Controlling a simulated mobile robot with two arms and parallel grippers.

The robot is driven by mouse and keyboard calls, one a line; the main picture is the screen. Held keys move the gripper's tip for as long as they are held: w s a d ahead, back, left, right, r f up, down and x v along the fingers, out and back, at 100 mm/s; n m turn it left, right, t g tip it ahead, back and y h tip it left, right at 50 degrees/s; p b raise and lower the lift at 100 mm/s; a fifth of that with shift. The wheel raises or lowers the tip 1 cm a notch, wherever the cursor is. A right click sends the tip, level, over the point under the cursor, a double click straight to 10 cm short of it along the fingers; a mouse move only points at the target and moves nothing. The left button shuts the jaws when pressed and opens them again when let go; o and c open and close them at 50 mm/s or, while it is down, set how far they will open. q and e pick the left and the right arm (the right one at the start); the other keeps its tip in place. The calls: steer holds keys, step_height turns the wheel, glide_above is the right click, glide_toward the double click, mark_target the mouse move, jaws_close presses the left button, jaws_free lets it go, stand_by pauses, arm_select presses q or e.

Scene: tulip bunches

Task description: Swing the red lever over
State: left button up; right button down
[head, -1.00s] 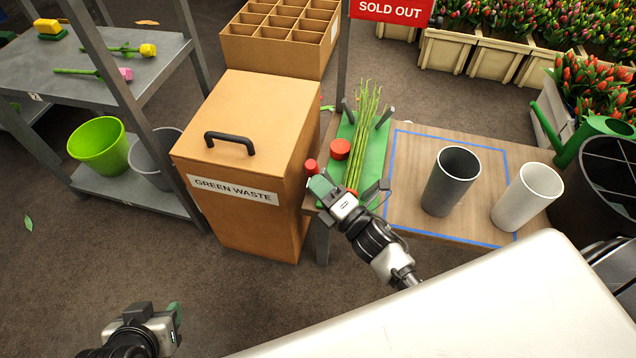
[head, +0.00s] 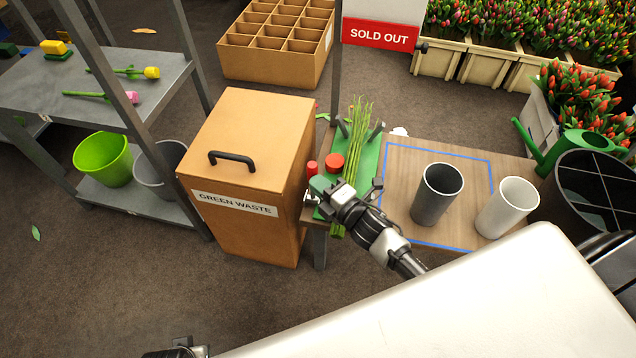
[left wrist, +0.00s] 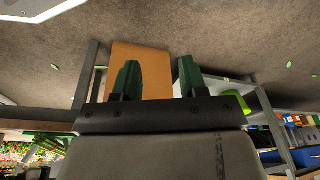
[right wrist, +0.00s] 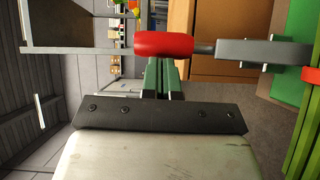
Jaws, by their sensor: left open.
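The red lever handle (head: 312,168) stands at the left end of the wooden table, beside the green board (head: 369,160). In the right wrist view the red handle (right wrist: 163,45) lies across the front of my fingertips, with a grey shaft (right wrist: 255,49) running right. My right gripper (head: 320,187) is just below the handle in the head view. Its green fingers (right wrist: 163,75) are close together with nothing visible between them; whether they touch the handle I cannot tell. My left gripper (left wrist: 157,78) is open and empty, with only its wrist part at the head view's bottom edge.
Green stems (head: 354,150) and a round red piece (head: 334,161) are on the green board. The green waste bin (head: 250,130) stands close left of the lever. A dark cup (head: 437,195) and a white cup (head: 507,207) stand on the table to the right.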

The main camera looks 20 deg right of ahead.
arm_select(q)
steer(key=s+a+f+g+p, duration=0.1)
steer(key=s+f+p, duration=0.4)
steer(key=s+f, duration=0.7)
steer(key=shift+s+a+f, duration=0.15)
steer(key=shift+a+f, duration=0.35)
steer(key=shift+f, duration=0.95)
arm_select(e)
steer(key=w+d+m+g, duration=0.2)
steer(key=w+d+m, duration=0.1)
steer(key=w, duration=0.2)
steer(key=shift+w+d+g, duration=0.2)
steer(key=shift+d+g, duration=0.05)
steer(key=shift+g, duration=0.05)
steer(key=shift+r, duration=0.15)
arm_select(q)
steer(key=shift+p, duration=0.3)
arm_select(e)
steer(key=shift+r, duration=0.1)
